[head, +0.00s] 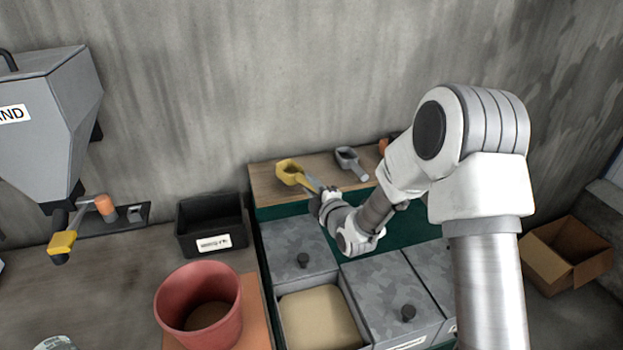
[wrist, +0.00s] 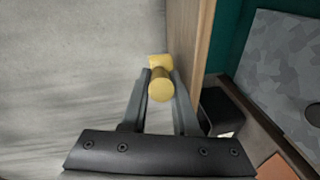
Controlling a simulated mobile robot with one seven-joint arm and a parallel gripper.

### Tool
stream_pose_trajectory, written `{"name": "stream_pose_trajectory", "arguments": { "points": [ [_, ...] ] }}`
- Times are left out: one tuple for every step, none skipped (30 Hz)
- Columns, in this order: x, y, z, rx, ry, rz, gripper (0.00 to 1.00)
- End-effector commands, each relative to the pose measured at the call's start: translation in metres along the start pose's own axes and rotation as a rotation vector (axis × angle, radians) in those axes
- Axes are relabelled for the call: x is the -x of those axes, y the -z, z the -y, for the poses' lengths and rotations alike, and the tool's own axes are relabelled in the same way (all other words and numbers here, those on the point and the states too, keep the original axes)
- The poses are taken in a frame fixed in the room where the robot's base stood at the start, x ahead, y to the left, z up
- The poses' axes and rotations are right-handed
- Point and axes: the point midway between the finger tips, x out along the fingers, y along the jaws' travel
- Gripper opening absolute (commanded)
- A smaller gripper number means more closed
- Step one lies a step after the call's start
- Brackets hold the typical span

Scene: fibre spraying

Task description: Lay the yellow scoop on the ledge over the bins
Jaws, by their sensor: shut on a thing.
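The yellow scoop (head: 289,172) is at the left end of the wooden ledge (head: 262,187), over the bins. In the wrist view its round handle end (wrist: 160,88) shows between my two fingers. My gripper (head: 313,189) is shut on the handle; the jaws are also seen in the wrist view (wrist: 162,82). The bowl points left, toward the wall side. The ledge's wood (wrist: 196,45) runs close beside the scoop in the wrist view. I cannot tell whether the scoop touches the ledge.
A grey scoop (head: 347,158) lies on the ledge to the right, with an orange item (head: 383,146) beyond it. Lidded bins (head: 300,250) and an open bin of sand-coloured material (head: 318,318) are below. A black box (head: 212,225) and red bucket (head: 200,303) stand left.

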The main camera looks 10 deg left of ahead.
Motion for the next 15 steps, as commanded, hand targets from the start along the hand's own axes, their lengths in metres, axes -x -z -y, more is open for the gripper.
{"name": "stream_pose_trajectory", "arguments": {
  "points": [
    [-0.0007,-0.0006,0.0038,0.0,0.0,0.0,0.0],
    [-0.0009,-0.0009,0.0052,0.0,0.0,0.0,0.0],
    [-0.0011,-0.001,0.0067,0.0,-0.001,0.0,0.0],
    [-0.0012,-0.0011,0.0074,0.0,-0.001,0.0,0.0],
    [-0.0013,-0.0012,0.008,0.0,-0.001,0.0,0.0],
    [-0.0014,-0.0013,0.0085,0.0,-0.002,0.0,0.0],
    [-0.0015,-0.0012,0.0087,0.0,-0.002,-0.001,0.0],
    [-0.0015,-0.0013,0.0088,0.0,-0.002,-0.001,0.0],
    [-0.0015,-0.0013,0.0089,0.0,-0.002,-0.001,0.0],
    [-0.0015,-0.0013,0.0089,0.0,-0.002,-0.001,0.0],
    [-0.0015,-0.0012,0.0088,0.0,-0.002,-0.001,0.0],
    [-0.0015,-0.0012,0.0088,0.0,-0.002,-0.001,0.0],
    [-0.0015,-0.0012,0.0088,0.0,-0.002,-0.001,0.0],
    [-0.0015,-0.0012,0.0088,0.0,-0.002,-0.001,0.0],
    [-0.0015,-0.0012,0.0088,0.0,-0.002,-0.001,0.0]
  ]
}}
